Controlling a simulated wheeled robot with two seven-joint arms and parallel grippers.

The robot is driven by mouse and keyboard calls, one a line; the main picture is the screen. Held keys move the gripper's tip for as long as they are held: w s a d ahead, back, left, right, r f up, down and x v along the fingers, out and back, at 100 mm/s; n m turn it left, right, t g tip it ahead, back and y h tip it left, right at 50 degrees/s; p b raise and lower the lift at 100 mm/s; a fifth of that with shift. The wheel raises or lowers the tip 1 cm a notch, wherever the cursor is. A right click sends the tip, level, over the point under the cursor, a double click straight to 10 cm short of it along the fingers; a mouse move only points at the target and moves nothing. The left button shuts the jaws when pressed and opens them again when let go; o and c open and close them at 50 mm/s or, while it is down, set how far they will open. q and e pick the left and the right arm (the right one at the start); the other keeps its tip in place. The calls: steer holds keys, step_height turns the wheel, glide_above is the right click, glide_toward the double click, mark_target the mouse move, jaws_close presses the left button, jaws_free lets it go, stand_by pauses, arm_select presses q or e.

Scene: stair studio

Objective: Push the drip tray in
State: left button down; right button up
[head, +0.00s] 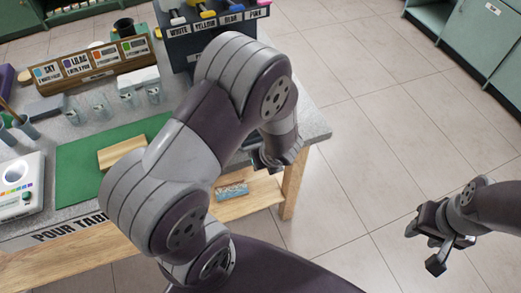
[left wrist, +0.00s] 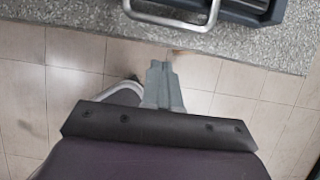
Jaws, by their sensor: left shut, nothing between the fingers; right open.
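The drip tray (left wrist: 255,10) shows only in part at the top of the left wrist view, dark, with a silver loop handle (left wrist: 176,25) at its front, above the speckled counter edge. My left gripper (left wrist: 160,66) is shut and empty. Its fingertips point toward the handle and appear a short way apart from it, over the floor in front of the counter. In the head view my left gripper (head: 275,160) is by the counter's right end, and my left arm hides most of the tray area. My right gripper (head: 424,248) is open and empty, over the floor at right.
A dark dispenser stand (head: 205,45) labelled WHITE, YELLOW, BLUE and PINK is at the counter's back. A green mat (head: 80,170), several clear glasses (head: 100,106) and a white scale (head: 20,180) are to the left. A wooden shelf (head: 130,250) lies below the counter. Floor at right is clear.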

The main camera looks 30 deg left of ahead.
arm_select(q)
steer(key=shift+w+a+r+p, duration=0.2)
steer(key=shift+w+a+r, duration=0.05)
steer(key=shift+w+a, duration=0.35)
steer(key=shift+w+a+r+p, duration=0.15)
steer(key=shift+w+a+r, duration=0.1)
steer(key=shift+w+a, duration=0.3)
arm_select(e)
steer(key=shift+r, duration=0.7)
arm_select(q)
steer(key=shift+s+a, duration=0.1)
